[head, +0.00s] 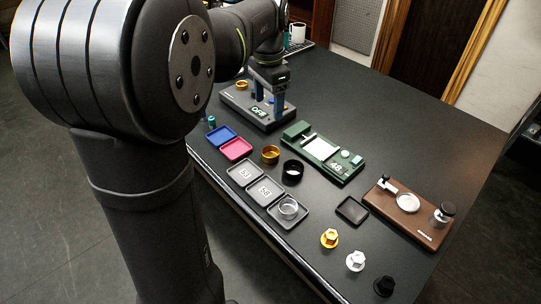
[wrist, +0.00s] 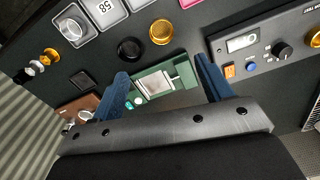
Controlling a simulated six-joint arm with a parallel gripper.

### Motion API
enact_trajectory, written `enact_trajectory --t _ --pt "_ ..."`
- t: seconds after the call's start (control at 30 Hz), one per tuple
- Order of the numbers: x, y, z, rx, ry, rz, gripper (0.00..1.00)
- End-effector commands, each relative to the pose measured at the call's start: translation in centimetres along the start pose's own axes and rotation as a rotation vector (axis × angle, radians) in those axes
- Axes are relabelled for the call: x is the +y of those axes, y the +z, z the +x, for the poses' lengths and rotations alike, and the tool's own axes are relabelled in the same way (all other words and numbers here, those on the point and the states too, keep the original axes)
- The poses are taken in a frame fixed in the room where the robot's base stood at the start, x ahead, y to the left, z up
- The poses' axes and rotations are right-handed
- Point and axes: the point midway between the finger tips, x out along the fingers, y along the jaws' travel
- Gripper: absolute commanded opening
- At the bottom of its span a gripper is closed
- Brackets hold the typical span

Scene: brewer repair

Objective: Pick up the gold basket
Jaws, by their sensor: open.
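The gold basket (head: 270,154) is a small round cup standing on the dark table, beside a black basket (head: 292,170). In the wrist view the gold basket (wrist: 161,31) lies beyond the gap between my fingers, with the black basket (wrist: 130,48) to its left. My gripper (head: 267,105) is open and empty, with its blue fingers over the grey tester at the back. In the wrist view my gripper (wrist: 163,76) has its two blue fingers wide apart. The gold basket is apart from both fingers.
A grey tester (head: 236,98) carries another gold ring (head: 241,85). A green scale (head: 340,165) lies right of the baskets. Blue (head: 221,135) and pink (head: 236,149) trays lie to their left. A brown brewer base (head: 420,215) stands right. Bare table lies behind the green scale.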

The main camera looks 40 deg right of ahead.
Motion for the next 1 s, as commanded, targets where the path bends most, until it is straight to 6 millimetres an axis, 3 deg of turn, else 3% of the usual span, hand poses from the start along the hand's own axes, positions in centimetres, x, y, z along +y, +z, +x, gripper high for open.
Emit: enact_trajectory --t 0.5,0.77,1.0 --pt "0.0 0.0 10.2 -0.002 0.002 0.0 0.72" --pt "0.0 -0.1 12.2 -0.001 0.001 0.001 0.72" --pt "-0.1 -0.7 15.6 -0.002 0.002 0.001 0.72"
